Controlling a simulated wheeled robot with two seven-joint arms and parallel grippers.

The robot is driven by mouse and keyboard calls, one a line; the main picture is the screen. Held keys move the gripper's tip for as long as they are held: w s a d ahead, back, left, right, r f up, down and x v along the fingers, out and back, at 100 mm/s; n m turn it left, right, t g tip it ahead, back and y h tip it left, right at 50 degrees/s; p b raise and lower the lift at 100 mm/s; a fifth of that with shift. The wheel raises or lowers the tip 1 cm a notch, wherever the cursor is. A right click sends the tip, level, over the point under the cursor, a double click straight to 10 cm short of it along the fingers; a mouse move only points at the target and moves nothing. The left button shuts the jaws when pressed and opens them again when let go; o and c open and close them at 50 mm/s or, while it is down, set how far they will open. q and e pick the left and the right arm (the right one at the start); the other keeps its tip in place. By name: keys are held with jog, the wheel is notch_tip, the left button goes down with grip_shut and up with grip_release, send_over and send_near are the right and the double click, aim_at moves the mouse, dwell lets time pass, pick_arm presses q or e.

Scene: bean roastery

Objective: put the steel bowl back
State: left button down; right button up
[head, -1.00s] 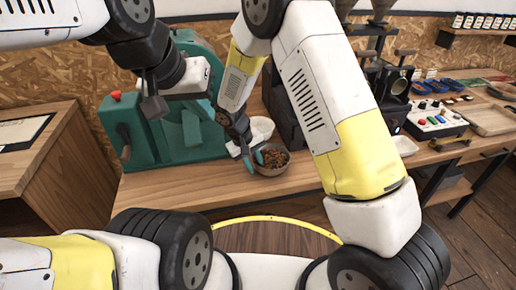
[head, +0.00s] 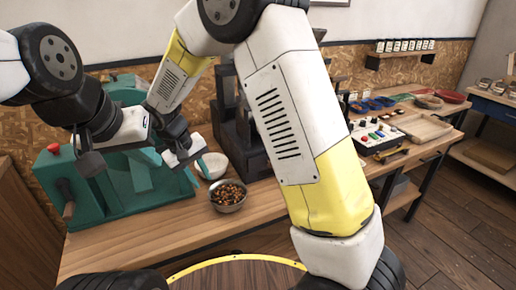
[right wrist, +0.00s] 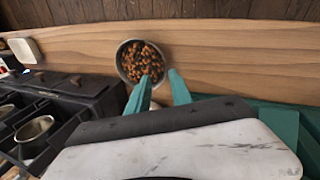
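The steel bowl (head: 228,196) stands upright on the wooden counter, filled with brown beans. It also shows in the right wrist view (right wrist: 141,62), just beyond my fingertips. My right gripper (right wrist: 160,76) has its two teal fingers apart with nothing held between them. One fingertip overlaps the bowl's near edge in that view, but the head view shows the gripper (head: 190,165) apart from the bowl, up and to its left. My left gripper (head: 132,128) hangs in front of the green machine; its fingers cannot be made out.
A white bowl (head: 213,165) stands behind the steel bowl. The green machine (head: 110,190) is to the left, a black machine (head: 245,135) behind. A button box (head: 377,136) and wooden tray (head: 425,127) lie further right. Bare counter (head: 180,225) lies in front.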

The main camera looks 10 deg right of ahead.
jog(key=s+d+r+m+y, duration=0.2)
jog(key=d+r, duration=0.7)
jog(key=r, duration=0.1)
jog(key=s+d+r+m+t+y, duration=0.1)
jog(key=s+d+r+t, duration=0.1)
jog(key=s+d+r, duration=0.2)
jog(key=s+d+r+m+t+y, duration=0.2)
jog(key=s+d+r, duration=0.3)
jog(key=s+d, duration=0.4)
jog(key=shift+s+d+r+t, duration=0.15)
jog(key=shift+s+d+t, duration=0.2)
jog(key=shift+s, duration=0.75)
